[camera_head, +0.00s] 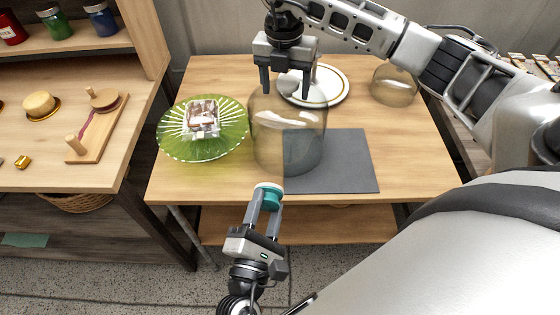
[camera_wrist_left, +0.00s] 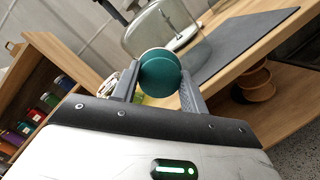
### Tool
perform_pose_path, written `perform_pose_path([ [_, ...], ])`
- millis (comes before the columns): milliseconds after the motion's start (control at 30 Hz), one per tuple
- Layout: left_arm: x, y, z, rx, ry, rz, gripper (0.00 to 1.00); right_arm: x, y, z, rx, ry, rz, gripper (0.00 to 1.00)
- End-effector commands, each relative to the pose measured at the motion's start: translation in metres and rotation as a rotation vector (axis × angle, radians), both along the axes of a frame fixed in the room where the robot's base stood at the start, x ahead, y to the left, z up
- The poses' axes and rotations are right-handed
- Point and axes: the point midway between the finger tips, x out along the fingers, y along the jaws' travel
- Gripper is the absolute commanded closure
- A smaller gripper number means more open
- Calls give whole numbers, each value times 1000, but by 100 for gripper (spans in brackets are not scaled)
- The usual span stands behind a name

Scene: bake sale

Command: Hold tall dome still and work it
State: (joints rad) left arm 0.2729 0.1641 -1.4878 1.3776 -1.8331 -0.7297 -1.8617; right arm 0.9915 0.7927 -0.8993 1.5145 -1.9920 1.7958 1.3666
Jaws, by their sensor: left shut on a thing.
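The tall dome (camera_head: 270,143) is clear, brown-tinted glass and stands upright on the table, overlapping the left part of a dark grey mat (camera_head: 345,165). In the left wrist view the dome (camera_wrist_left: 150,37) shows behind the teal piece. My left gripper (camera_head: 265,197) is shut on a round teal piece with a white face (camera_head: 271,196), in front of the dome near the table's front edge. The teal piece (camera_wrist_left: 160,75) sits between both fingers; I see no clear contact with the dome.
A green glass stand (camera_head: 175,147) with a small pink-and-white item is left of the dome. A white plate (camera_head: 335,82) lies behind it. A shorter dome (camera_head: 396,86) stands back right. A wooden shelf unit (camera_head: 110,165) is at the left. The table's right front is clear.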

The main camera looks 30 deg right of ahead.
Motion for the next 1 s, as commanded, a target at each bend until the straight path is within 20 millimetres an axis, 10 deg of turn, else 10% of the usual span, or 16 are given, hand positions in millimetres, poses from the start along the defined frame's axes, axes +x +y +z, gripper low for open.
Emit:
perform_pose_path([
  [267, 0, 0, 0, -1, -1, 0, 86, -3, -1, -2, -5, 14, 1, 30],
  [1000, 0, 0, 0, -1, -1, 1, 86, 2, 3, 119, -1, -1, -1, 30],
])
